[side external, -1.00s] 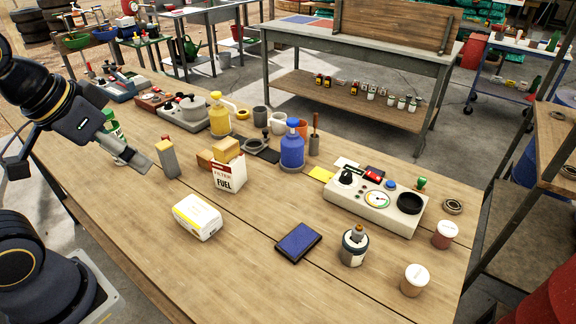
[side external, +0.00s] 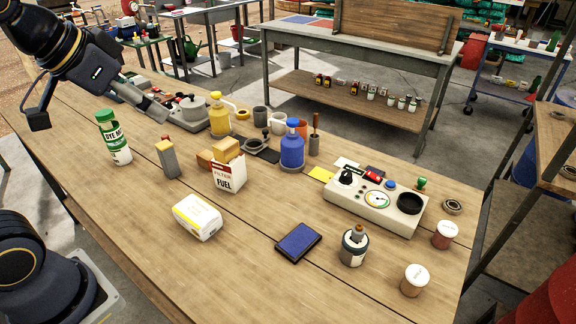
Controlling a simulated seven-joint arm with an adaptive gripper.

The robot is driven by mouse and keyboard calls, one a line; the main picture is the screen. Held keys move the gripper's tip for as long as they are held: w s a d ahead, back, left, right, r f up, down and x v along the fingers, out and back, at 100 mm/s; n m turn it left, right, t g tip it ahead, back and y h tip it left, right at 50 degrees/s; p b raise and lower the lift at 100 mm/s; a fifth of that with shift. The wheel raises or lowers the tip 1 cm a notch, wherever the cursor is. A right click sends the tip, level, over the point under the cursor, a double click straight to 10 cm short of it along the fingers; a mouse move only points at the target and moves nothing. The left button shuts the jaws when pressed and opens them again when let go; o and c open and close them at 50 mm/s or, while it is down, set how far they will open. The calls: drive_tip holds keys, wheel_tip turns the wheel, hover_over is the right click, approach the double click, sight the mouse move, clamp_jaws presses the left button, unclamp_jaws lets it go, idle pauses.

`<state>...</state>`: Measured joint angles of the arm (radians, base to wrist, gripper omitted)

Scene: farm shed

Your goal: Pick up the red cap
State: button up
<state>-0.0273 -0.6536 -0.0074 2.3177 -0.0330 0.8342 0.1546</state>
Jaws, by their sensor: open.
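My gripper (side external: 154,104) is at the upper left in the side external view, over the far left part of the workbench. Its jaws are open, and I see nothing held between them. I cannot clearly make out a separate red cap.
A green-and-white bottle (side external: 114,139) stands below my gripper in the picture. Yellow (side external: 219,117) and blue (side external: 292,148) bottles, a fuel filter box (side external: 228,177) and a white-yellow pack (side external: 197,218) crowd the middle. The front left of the wooden bench (side external: 130,220) is clear.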

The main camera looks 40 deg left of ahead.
drive_tip(key=w+a+r, duration=0.3)
drive_tip(key=w+a, duration=0.1)
drive_tip(key=w, duration=0.5)
drive_tip(key=n+g+y, duration=0.2)
drive_tip(key=n+g, duration=0.1)
drive_tip(key=n, duration=0.4)
hover_over(164, 136)
drive_tip(key=s+d, duration=0.3)
drive_tip(key=s, duration=0.2)
wheel_tip(164, 136, down, 22)
drive_tip(key=x, duration=1)
drive_tip(key=shift+s+a, duration=0.25)
drive_tip(key=shift+a, duration=0.1)
drive_tip(key=shift+x, duration=3.15)
drive_tip(key=shift+s, duration=0.15)
drive_tip(key=shift+c, duration=0.4)
